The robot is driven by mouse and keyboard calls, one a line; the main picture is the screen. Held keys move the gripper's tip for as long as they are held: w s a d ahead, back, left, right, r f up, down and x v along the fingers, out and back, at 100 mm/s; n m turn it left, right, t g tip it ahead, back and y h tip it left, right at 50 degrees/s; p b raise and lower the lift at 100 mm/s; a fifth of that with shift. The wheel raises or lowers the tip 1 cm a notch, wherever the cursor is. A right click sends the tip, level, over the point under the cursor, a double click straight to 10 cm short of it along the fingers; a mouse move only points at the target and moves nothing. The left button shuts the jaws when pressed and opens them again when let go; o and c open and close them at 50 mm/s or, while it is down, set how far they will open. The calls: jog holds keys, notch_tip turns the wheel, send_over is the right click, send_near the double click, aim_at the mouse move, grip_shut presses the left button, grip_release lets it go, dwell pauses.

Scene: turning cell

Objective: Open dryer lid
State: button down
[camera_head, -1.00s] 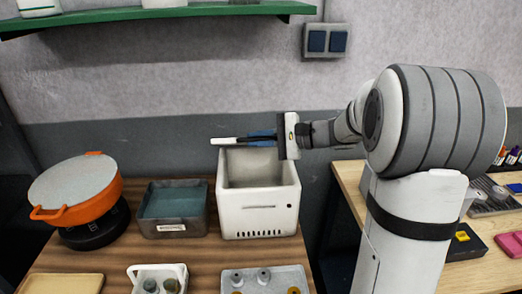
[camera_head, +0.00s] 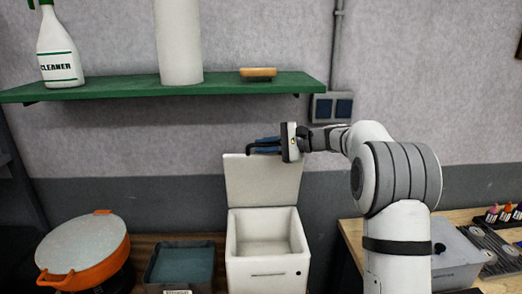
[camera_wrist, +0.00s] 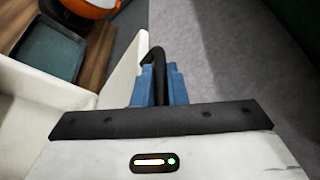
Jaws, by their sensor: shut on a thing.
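The dryer (camera_head: 268,275) is a white box with an open top and a dark slot on its front, on the wooden table. Its white lid (camera_head: 262,183) stands raised and roughly upright at the box's back edge, inner face showing. My gripper (camera_head: 266,144) is at the lid's top edge, its blue fingers closed on the black handle (camera_head: 251,150). In the wrist view the hooked black handle (camera_wrist: 157,58) lies between the blue fingers. Part of the handle is hidden by them.
A green shelf (camera_head: 150,92) with a cleaner bottle (camera_head: 58,52), a white cylinder (camera_head: 179,42) and a brush-like block (camera_head: 258,73) hangs above the lid. A grey tray (camera_head: 181,265) and an orange pan (camera_head: 85,248) are left of the dryer. A switch box (camera_head: 333,107) is right of my gripper.

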jog(key=shift+w+d, duration=0.1)
jog(key=shift+w, duration=0.25)
jog(key=c, duration=1.6)
grip_release()
jog(key=shift+d, duration=0.1)
jog(key=shift+o, duration=0.6)
jog(key=shift+r, duration=0.1)
jog(key=shift+s+d, duration=0.1)
jog(key=shift+d, duration=0.3)
jog(key=b+v, duration=0.2)
jog(key=v, duration=0.4)
jog(key=shift+d+r, duration=0.15)
jog(key=shift+d, duration=0.2)
jog(key=shift+s, duration=0.2)
